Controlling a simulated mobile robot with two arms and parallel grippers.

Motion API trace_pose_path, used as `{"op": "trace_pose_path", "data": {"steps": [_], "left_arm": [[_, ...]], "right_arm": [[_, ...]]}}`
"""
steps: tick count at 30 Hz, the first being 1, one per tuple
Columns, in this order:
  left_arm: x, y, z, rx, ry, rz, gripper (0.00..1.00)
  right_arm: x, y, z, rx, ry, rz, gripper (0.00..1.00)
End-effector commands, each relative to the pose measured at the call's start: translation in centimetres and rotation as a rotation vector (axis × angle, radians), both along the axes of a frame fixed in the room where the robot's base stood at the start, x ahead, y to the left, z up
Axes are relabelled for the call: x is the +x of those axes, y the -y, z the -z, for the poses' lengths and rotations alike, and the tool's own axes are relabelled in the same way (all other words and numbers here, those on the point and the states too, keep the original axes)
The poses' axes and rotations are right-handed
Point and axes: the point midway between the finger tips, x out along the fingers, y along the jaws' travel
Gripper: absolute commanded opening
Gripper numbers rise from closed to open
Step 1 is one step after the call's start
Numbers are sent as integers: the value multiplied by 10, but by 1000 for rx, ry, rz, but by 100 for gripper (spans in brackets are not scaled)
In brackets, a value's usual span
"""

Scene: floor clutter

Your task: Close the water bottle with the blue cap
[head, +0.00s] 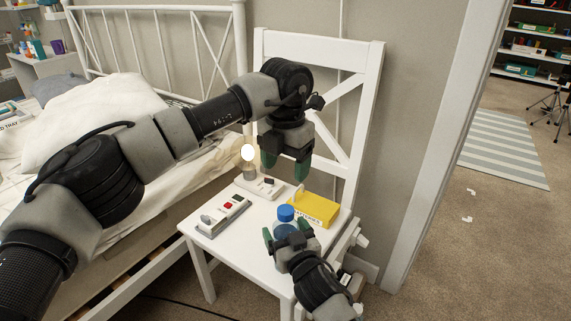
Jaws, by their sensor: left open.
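A water bottle (283,230) with a translucent blue body stands on the white chair seat. A blue cap (286,213) shows at its top; I cannot tell whether it is seated or only resting there. My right gripper (287,233) is low at the bottle, with its green fingertips on either side of it. The gripper hides the lower part of the bottle, and I cannot tell whether the fingers touch it. My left gripper (285,165) is open and empty, pointing down above the seat, higher than the cap and behind it.
A yellow box (314,210) lies right of the bottle. A grey device with a red button (223,215) lies at the seat's left, and a small lamp with a round bulb (248,153) stands behind. The chair's slatted back (345,110) rises behind. A bed (100,120) is on the left.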

Motion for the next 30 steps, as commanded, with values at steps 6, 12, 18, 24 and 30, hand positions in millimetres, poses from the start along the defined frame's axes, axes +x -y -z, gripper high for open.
{"op": "trace_pose_path", "data": {"steps": [6, 12, 18, 24, 30], "left_arm": [[0, 0, 0, 0, 0, 0, 68], [0, 0, -3, 0, 0, 0, 68], [0, 0, -15, 0, 0, 0, 68], [0, 0, -26, 0, 0, 0, 68], [0, 0, -30, 0, 0, 0, 68]], "right_arm": [[0, 0, 0, 0, 0, 0, 94], [-5, 2, 0, 1, -1, 0, 94], [-36, 15, -1, 0, -4, 1, 94], [-73, 30, -1, 1, -4, 0, 94], [-95, 40, 0, 1, -2, 0, 94]]}}
